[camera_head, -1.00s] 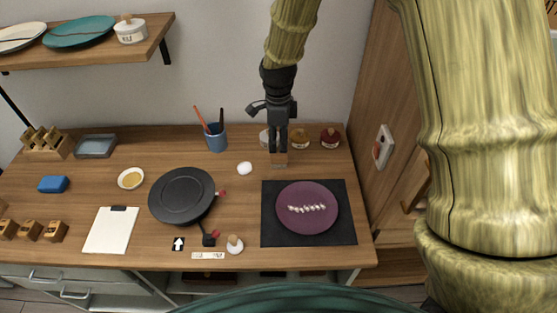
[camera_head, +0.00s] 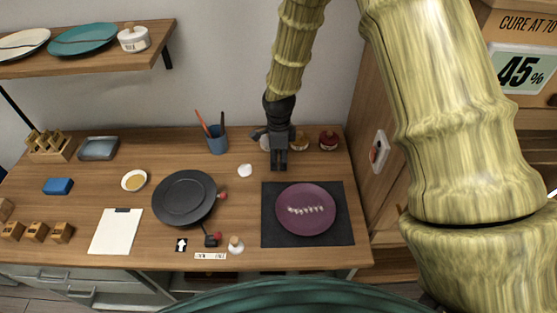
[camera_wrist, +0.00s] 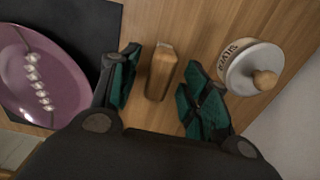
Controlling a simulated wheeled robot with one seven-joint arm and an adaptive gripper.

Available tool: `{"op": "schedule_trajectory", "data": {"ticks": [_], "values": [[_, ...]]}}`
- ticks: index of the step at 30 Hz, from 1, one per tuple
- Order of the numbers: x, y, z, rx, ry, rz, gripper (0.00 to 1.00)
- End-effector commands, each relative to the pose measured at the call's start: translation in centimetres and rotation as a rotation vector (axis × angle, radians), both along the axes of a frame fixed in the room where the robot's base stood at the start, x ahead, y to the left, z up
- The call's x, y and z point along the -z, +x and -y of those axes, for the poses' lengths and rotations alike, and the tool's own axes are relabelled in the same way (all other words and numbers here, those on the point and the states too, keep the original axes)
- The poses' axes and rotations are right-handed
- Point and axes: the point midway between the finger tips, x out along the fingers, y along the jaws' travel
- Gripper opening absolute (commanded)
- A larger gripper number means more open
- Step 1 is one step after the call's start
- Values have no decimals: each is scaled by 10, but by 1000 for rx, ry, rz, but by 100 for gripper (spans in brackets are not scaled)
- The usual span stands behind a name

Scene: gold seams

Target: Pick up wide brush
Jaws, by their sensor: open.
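My gripper (camera_head: 278,167) is open and points down near the back of the table, left of the jars. In the wrist view its two green-padded fingers (camera_wrist: 163,58) stand on either side of an upright-looking wooden piece (camera_wrist: 160,74), with a gap on both sides. This piece appears to be the wide brush, seen from its handle end; no bristles show. In the head view my gripper hides it.
A white lidded jar (camera_wrist: 253,70) stands close to the right finger. A purple plate (camera_head: 306,209) on a black mat (camera_head: 342,235) lies in front of my gripper. A blue cup (camera_head: 217,142) with sticks and a small white object (camera_head: 245,171) are to the left.

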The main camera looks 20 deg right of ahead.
Motion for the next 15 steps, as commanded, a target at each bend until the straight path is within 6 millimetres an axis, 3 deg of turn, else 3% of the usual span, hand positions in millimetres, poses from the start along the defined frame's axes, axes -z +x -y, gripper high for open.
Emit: {"op": "schedule_trajectory", "data": {"ticks": [6, 15], "values": [[14, 0, 0, 0, 0, -1, 46], [17, 0, 0, -1, 1, 0, 46]]}}
